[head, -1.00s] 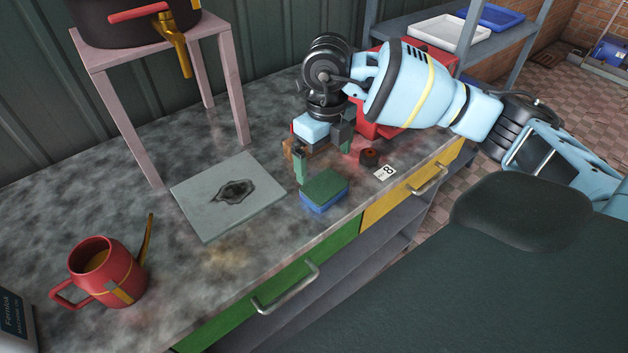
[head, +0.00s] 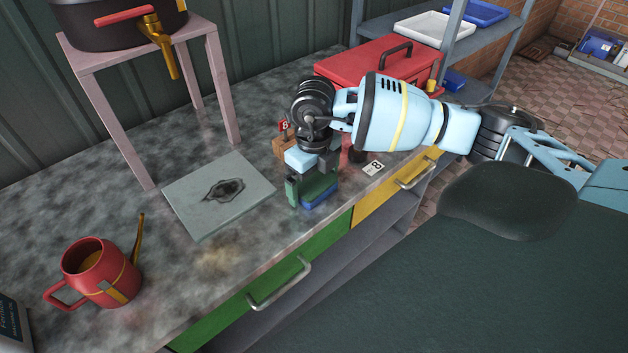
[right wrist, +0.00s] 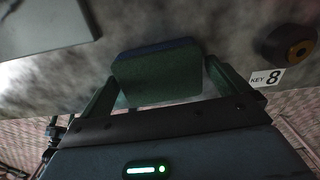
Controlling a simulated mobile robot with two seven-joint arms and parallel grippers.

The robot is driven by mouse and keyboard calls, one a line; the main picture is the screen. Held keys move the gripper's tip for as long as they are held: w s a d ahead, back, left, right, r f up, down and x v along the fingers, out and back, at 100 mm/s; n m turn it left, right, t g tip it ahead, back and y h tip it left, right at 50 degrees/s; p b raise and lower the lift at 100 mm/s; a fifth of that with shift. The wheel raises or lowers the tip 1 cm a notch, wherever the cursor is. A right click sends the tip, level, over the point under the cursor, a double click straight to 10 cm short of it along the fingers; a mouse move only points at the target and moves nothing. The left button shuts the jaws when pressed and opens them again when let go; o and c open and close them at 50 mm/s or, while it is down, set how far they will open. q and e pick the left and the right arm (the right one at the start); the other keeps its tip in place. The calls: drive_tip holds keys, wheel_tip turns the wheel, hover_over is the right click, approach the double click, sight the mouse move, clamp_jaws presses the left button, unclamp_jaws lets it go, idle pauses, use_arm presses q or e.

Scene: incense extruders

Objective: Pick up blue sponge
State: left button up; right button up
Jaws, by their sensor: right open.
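The sponge (head: 321,200), blue below with a green top layer, lies on the grey mottled worktop near its front edge. My right gripper (head: 313,183) is low over it, with its green fingers open on either side; the gripper hides part of the sponge in the head view. In the right wrist view the sponge (right wrist: 157,72) sits between the two spread fingers (right wrist: 160,88), with a small gap visible on the right side. Whether the left finger touches it I cannot tell. My left gripper is not in view.
A grey slab (head: 190,217) with a dark mark lies left of the sponge. A red watering can (head: 85,262) stands further left. A red toolbox (head: 350,70) stands behind my arm. A "KEY 8" tag (head: 373,168) and a dark round piece (right wrist: 290,45) lie to the right.

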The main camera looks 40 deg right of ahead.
sight(313, 181)
drive_tip(key=shift+f, duration=0.15)
drive_tip(key=c, duration=0.8)
drive_tip(key=shift+r, duration=0.7)
wheel_tip(313, 181, up, 2)
drive_tip(key=shift+r, duration=0.1)
drive_tip(key=s+a+r, duration=0.1)
drive_tip(key=s+a, duration=1)
drive_tip(key=a, duration=0.1)
drive_tip(key=shift+r+b, duration=0.2)
drive_tip(key=shift+b, duration=0.1)
